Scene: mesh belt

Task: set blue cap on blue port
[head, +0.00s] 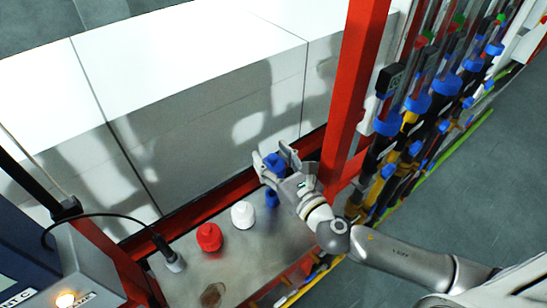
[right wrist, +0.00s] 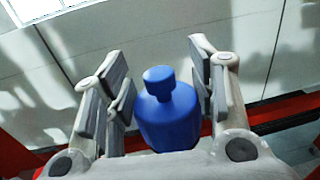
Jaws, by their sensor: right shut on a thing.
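My right gripper (head: 279,158) is shut on the blue cap (head: 274,163), whose upper part shows between the fingers. In the right wrist view the blue cap (right wrist: 168,118) stands between the finger pads, with a narrow knob on top of a wider body; its lower end is hidden. The blue port (head: 271,198) rises from the grey metal plate (head: 235,262) just below the gripper, partly hidden by it. I cannot tell whether cap and port touch. My left gripper is not in view.
A white capped port (head: 243,214) and a red one (head: 209,236) stand on the plate, left of the blue port. A black cabled plug (head: 171,258) is at the plate's left. A red post (head: 352,85) rises close to the gripper's right. White panels stand behind.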

